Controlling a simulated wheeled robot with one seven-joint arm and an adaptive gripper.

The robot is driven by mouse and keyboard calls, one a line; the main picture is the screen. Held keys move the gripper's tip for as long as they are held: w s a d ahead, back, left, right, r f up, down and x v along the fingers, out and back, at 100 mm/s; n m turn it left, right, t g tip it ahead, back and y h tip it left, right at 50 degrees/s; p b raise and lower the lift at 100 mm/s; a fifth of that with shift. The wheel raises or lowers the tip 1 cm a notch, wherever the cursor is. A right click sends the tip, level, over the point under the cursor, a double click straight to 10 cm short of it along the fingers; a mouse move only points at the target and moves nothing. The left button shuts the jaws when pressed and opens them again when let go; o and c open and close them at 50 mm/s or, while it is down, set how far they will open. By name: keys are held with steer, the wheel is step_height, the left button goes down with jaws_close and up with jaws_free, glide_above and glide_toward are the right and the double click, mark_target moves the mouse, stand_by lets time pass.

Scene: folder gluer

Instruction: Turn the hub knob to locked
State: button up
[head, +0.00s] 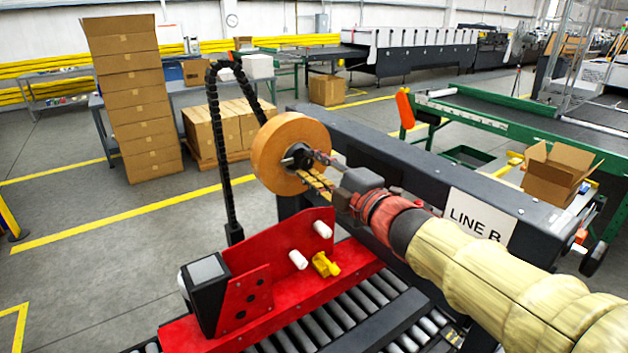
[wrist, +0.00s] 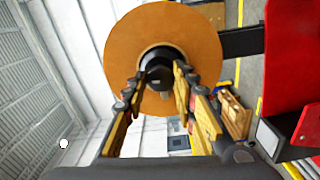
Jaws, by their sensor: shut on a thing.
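The hub knob (wrist: 158,72) is a black piece at the centre of an orange-brown tape roll (wrist: 120,45) in the wrist view. In the head view the tape roll (head: 268,150) stands upright above the red tape head, with the dark knob (head: 297,157) facing my arm. My gripper (head: 312,170) reaches the hub from the right. In the wrist view my gripper (wrist: 160,88) has its yellow-padded fingers on both sides of the knob, shut on it. The fingers hide part of the knob, and I cannot read its lock position.
The red tape head (head: 290,250) with white rollers and a yellow part sits below, over a roller conveyor (head: 350,310). A dark beam with a LINE B sign (head: 476,218) runs behind my arm. A black cable chain (head: 222,150) rises left of the roll. Stacked boxes (head: 133,100) stand farther left.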

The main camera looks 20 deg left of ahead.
steer(key=shift+f+n+b, duration=0.1)
steer(key=shift+n+b, duration=0.55)
steer(key=shift+n, duration=0.15)
steer(key=o, duration=1.1)
steer(key=shift+o, duration=0.3)
steer(key=v, duration=1.2)
